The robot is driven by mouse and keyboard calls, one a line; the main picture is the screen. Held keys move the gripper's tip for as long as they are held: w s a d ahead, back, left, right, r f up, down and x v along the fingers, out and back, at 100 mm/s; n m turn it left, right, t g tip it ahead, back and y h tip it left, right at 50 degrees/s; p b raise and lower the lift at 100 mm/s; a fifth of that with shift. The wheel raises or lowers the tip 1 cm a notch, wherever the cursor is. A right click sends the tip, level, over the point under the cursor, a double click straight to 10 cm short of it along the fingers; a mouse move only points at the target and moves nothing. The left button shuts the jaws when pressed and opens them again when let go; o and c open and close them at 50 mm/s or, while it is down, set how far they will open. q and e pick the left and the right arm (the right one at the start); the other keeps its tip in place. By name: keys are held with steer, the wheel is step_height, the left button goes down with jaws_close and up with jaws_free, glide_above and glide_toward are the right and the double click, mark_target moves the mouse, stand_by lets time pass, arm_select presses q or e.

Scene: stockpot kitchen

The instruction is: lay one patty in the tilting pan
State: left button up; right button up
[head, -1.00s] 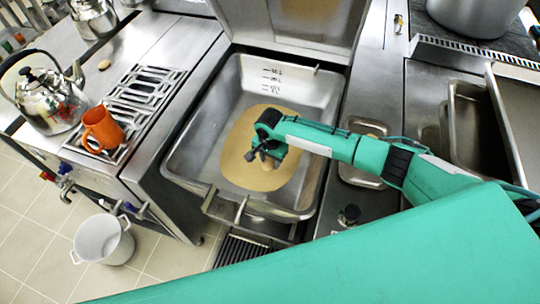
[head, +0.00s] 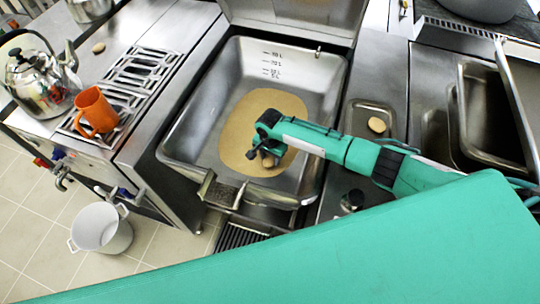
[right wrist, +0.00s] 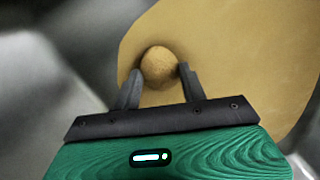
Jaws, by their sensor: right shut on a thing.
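The tilting pan (head: 212,95) is a deep steel basin with a tan-brown patch (head: 236,127) on its floor. My right gripper (head: 266,158) is inside the pan's outline in the head view, over the front part of that patch. It is shut on a small round brown patty (right wrist: 158,67), which sits between the two fingertips (right wrist: 160,80) in the right wrist view. Whether the patty touches the pan floor I cannot tell. Another patty (head: 376,125) lies in a small steel tray (head: 358,111) right of the pan. My left gripper is not in view.
A raised lid (head: 300,14) stands behind the pan. A white pot (head: 101,229) stands on the floor. A deep steel basin (head: 487,110) is at right.

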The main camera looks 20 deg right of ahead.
steer(key=o, duration=1.1)
steer(key=shift+c, duration=0.2)
step_height(320, 180, up, 14)
steer(key=b, duration=0.1)
